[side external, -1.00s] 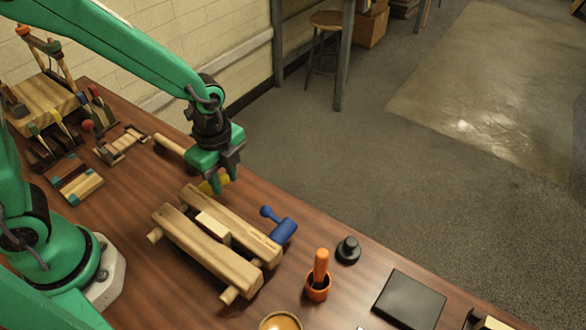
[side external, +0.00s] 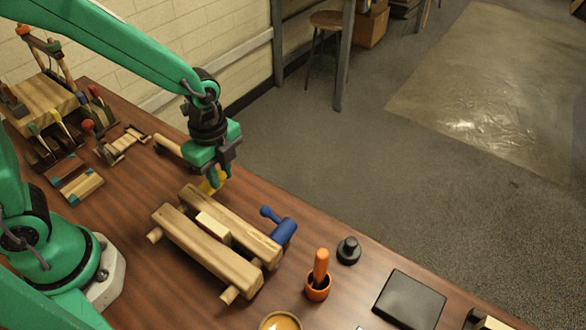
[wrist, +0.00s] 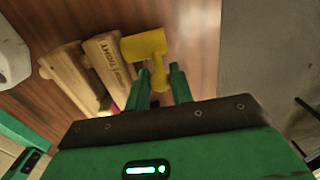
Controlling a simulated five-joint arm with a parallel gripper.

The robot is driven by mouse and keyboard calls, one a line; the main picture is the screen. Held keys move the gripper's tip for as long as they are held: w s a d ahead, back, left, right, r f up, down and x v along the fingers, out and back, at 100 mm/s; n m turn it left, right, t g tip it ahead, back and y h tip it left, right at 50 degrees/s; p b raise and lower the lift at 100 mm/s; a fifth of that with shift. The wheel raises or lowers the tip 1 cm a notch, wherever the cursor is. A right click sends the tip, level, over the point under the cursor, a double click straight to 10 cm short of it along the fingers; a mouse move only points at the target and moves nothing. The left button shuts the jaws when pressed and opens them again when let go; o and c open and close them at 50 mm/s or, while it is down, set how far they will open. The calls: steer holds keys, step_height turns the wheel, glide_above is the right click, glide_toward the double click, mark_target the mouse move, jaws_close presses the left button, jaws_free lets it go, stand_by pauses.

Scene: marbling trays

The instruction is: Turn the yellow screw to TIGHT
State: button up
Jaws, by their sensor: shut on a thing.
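The yellow screw (side external: 220,181) is at the back left end of a wooden clamp (side external: 205,262) with two long bars. In the wrist view, the yellow screw (wrist: 143,46) has a thick head and a thinner knobbed handle. My gripper (side external: 213,178) points down at it from above. In the wrist view, the fingers of my gripper (wrist: 160,78) are on either side of the handle's knob and shut on it. The word TIGHT is on the bar (wrist: 108,65) beside the screw. A blue screw (side external: 283,231) is at the clamp's other end.
A pale block (side external: 214,228) lies between the bars. Wooden pieces (side external: 122,143) and a tool rack (side external: 45,105) are at left. The table's far edge is close.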

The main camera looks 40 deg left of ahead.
steer(key=shift+a+r, duration=0.2)
steer(key=shift+a, duration=0.2)
steer(key=shift+a+r, duration=0.1)
steer(key=shift+a, duration=0.2)
steer(key=o, duration=0.6)
steer(key=shift+d, duration=0.35)
steer(key=c, duration=0.6)
